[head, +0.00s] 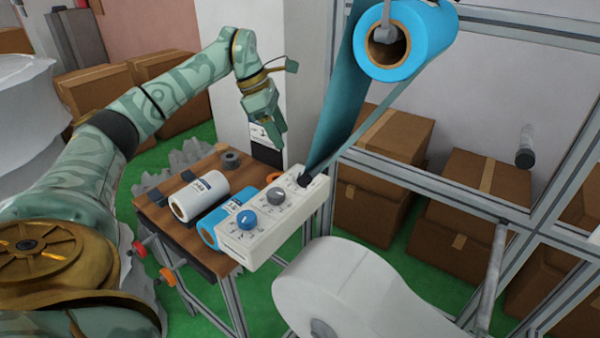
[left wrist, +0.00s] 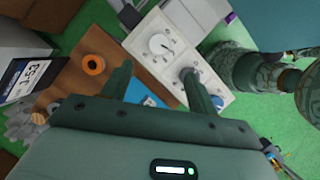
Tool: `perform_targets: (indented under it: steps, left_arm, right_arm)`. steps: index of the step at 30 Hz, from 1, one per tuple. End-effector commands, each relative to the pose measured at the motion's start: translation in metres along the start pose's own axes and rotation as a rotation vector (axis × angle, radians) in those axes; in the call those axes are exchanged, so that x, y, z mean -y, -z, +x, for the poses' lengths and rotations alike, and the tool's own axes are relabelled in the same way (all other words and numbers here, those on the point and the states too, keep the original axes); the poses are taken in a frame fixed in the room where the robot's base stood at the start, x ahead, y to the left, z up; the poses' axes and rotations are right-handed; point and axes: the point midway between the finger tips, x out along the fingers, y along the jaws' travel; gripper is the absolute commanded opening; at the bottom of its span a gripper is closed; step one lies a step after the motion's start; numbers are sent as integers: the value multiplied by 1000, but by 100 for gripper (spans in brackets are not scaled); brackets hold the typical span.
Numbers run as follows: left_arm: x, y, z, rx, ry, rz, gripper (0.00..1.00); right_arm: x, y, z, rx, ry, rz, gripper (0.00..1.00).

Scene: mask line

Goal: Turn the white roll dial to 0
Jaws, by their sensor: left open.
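A white control box (head: 262,240) stands at the right edge of the wooden table, with a blue dial (head: 247,219) at its near end and a grey dial (head: 276,196) in the middle. In the left wrist view, the white dial (left wrist: 160,44) is on the same box (left wrist: 205,65), beyond the grey dial (left wrist: 188,75) and the blue dial (left wrist: 217,103). The white dial's setting is too small to read. My left gripper (head: 274,130) is open and empty above the box's far end; its spread fingers (left wrist: 157,88) touch nothing visible. My right gripper is out of view.
A white roll (head: 199,196) and a blue roll (head: 215,222) lie on the wooden table (head: 160,212) beside the box. A large blue roll (head: 425,38) hangs above, its dark web running down near the box's far end. A big white roll (head: 330,285) is in front.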

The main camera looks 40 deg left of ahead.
Motion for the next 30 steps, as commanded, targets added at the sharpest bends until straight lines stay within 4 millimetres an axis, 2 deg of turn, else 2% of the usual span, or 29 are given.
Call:
perform_targets:
  steps: [1,3,9,12,18,26,27,30]
  left_arm:
    - [0,2,21,-4,6,1,59]
    - [0,2,40,-4,6,0,59]
    - [0,1,84,-2,4,1,59]
    - [0,1,99,-1,3,0,59]
    - [0,0,113,-1,0,0,59]
    - [0,0,114,-1,-1,0,59]
    - [0,0,114,-1,-1,0,54]
    - [0,0,114,-1,0,0,26]
  right_arm:
    - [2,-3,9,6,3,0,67]
    - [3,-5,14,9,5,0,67]
    - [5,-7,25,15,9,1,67]
    - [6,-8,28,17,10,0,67]
    - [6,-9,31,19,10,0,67]
    - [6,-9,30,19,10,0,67]
    - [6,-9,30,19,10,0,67]
    - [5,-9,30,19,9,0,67]
